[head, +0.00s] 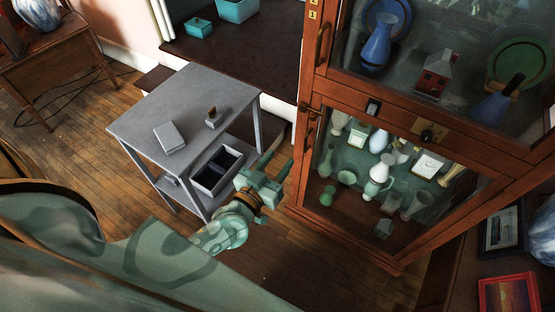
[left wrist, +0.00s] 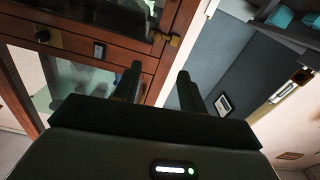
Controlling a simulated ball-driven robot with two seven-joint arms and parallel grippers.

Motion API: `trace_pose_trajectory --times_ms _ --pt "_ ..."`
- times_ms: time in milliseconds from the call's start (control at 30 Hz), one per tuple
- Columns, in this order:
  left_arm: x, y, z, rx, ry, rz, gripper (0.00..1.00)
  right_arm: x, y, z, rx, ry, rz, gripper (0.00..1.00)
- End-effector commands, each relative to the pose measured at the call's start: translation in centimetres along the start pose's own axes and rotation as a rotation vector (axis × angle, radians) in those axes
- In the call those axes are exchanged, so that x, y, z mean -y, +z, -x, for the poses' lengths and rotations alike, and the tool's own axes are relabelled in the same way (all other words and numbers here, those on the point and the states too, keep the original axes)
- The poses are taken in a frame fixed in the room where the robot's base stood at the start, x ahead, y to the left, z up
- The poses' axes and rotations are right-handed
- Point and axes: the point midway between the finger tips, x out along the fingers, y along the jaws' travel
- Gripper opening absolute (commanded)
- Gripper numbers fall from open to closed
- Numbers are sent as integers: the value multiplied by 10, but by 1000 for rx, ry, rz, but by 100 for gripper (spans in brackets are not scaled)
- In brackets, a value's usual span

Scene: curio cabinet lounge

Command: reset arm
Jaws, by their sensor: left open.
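My left gripper (head: 279,160) is in the middle of the head view, at the end of my green patterned left arm. It is between the grey side table and the wooden cabinet, and nothing shows between its fingers. In the left wrist view its two dark fingers (left wrist: 160,72) stand apart with an empty gap. Beyond them are the cabinet's wooden frame and a pale wall edge. I cannot tell its exact distance from the cabinet. My right gripper is not in view.
The grey side table (head: 185,95) holds a small box (head: 169,137) and a small dark object (head: 212,117); a white-edged bin (head: 216,172) sits below. The glass-fronted cabinet (head: 298,170) holds several vases and ornaments.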

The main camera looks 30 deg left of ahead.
Motion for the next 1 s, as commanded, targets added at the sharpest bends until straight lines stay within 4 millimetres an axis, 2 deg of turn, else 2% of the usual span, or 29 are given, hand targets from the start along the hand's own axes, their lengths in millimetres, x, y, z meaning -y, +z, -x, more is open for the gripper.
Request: trace_pose_trajectory --times_ms 333,367,433,467,533,600,667,700,767,800,867,900,1000 --pt "-3 3 0 16 15 40 42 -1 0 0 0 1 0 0" --pt "-5 11 1 43 32 43 42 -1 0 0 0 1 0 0" --pt "-6 47 10 144 60 26 42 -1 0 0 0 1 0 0" --pt "-5 67 16 197 70 15 42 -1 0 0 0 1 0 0" --pt "-1 120 39 347 88 -20 42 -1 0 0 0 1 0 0" --pt "6 175 72 513 99 -56 42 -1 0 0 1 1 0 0" --pt "14 218 106 656 103 -88 42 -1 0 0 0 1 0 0" --pt "19 244 132 749 105 -109 42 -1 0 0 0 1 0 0" --pt "27 280 175 889 105 -141 42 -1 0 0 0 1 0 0" --pt "33 300 205 981 105 -162 42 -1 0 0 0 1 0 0" --pt "42 325 252 1113 106 -194 42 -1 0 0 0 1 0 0" --pt "47 339 283 1195 107 -216 42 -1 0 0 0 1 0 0" --pt "56 360 352 1370 118 -267 42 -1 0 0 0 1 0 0"
